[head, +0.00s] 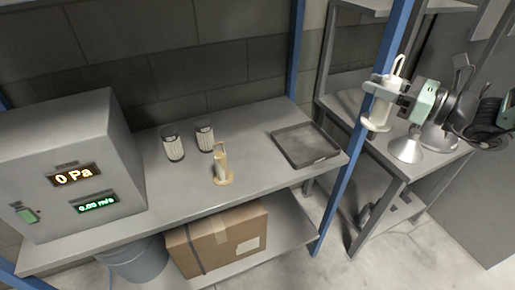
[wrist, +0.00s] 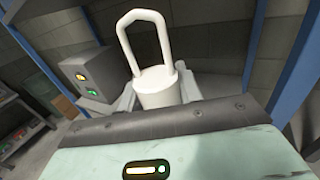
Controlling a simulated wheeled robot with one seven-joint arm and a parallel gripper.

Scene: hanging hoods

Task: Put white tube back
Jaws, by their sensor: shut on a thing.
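A white tube with a tall loop handle (head: 378,114) is in my gripper (head: 384,90), upright, at the right side of the head view. In the wrist view the white tube (wrist: 158,88) stands between the two pale fingers, its loop rising above it. My gripper is shut on it, held in the air in front of the blue post and the right-hand bench. The tube's lower part is hidden in the wrist view. A cream stand with an upright piece (head: 222,178) is on the shelf, well left of my gripper.
Two striped canisters (head: 173,146) (head: 205,138) and a dark shallow tray (head: 305,146) share the shelf (head: 262,122). A grey box with displays (head: 70,170) fills its left end. A blue post (head: 346,200) stands at the right. A cardboard box (head: 216,238) sits below. Metal cones (head: 407,149) are at the right.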

